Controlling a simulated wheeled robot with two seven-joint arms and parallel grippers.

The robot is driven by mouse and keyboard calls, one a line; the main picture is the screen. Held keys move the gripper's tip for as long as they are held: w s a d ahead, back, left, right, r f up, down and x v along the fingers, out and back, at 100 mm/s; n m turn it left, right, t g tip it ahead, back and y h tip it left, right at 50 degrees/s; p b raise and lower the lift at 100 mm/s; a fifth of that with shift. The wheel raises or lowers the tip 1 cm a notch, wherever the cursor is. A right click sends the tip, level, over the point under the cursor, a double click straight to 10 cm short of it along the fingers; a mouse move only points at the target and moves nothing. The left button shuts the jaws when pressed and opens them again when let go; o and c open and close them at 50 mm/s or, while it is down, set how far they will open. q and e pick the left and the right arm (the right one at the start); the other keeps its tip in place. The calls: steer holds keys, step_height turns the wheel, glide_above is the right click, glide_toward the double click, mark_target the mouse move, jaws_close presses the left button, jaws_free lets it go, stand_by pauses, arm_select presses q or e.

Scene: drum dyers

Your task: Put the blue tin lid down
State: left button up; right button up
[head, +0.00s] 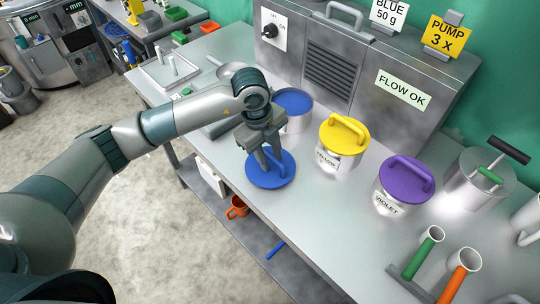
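The blue tin lid (270,178) is a round blue disc at the front left part of the steel bench. My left gripper (270,158) is directly above it, pointing down, with its fingers at the lid's handle. The fingers look shut on the handle, which they partly hide. I cannot tell whether the lid touches the bench top or hangs just above it. The open blue tin (294,108), with blue contents, stands behind the lid and is partly hidden by my wrist. My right gripper is not in view.
A yellow-lidded tin (343,140) and a violet-lidded tin (403,184) stand to the right. Behind is the metal machine box (405,92) with a "FLOW OK" label. Green- and orange-handled tools (420,258) stand at front right. Bare bench (325,210) lies right of the lid.

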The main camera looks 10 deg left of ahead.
arm_select(q)
steer(key=shift+r, duration=0.2)
steer(key=shift+r, duration=0.3)
step_height(320, 180, up, 11)
steer(key=a+b, duration=0.2)
steer(key=b, duration=0.2)
steer(key=shift+s, duration=0.35)
steer(key=shift+d, duration=0.1)
stand_by(0.9)
